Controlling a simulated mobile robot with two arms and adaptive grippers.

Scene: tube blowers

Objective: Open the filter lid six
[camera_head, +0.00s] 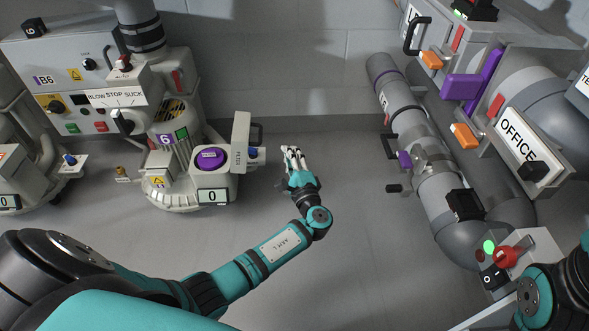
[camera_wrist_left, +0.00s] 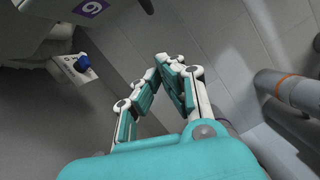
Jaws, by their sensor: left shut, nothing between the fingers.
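Blower six (camera_head: 170,180) stands left of centre in the head view, marked with a purple 6. On its right side is a pale upright panel (camera_head: 240,142) with a vertical label too small to read and a dark handle (camera_head: 257,134); I take it for the filter lid, but cannot tell how far it stands open. My left gripper (camera_head: 291,152) is just right of this panel, apart from it, with its fingers together and empty. The left wrist view also shows the closed fingers (camera_wrist_left: 165,62). My right gripper is out of view; only part of that arm shows at the right edge.
A small blue knob (camera_head: 252,152) sits beside the panel. Large pipes (camera_head: 430,170) with an OFFICE sign (camera_head: 522,142) fill the right. The floor between is clear.

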